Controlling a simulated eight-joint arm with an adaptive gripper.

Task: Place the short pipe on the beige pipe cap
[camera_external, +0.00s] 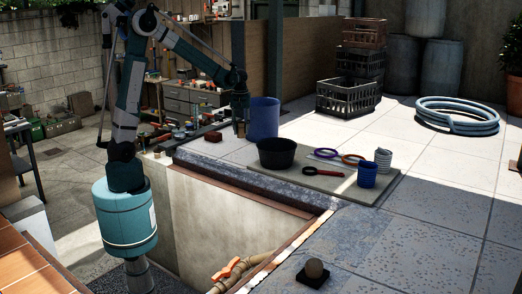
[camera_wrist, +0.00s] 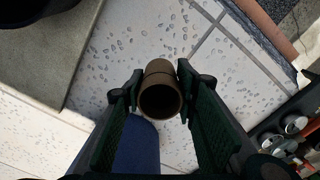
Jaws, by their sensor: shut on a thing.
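My gripper (camera_wrist: 158,92) is shut on a short brown pipe (camera_wrist: 160,88), whose round open end faces the wrist camera. In the external view my gripper (camera_external: 240,128) hangs over the paving at the pit's far edge, left of a blue bucket (camera_external: 264,118). I cannot pick out a beige pipe cap for certain. A beige pipe (camera_external: 245,270) with an orange valve handle (camera_external: 228,268) runs low in the pit.
A mat (camera_external: 320,186) right of the pit holds a black bowl (camera_external: 276,153), rings, a blue cup (camera_external: 367,174) and a whitish ribbed cup (camera_external: 383,160). Crates (camera_external: 349,97) and a coiled hose (camera_external: 457,115) stand behind. The paving at right is clear.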

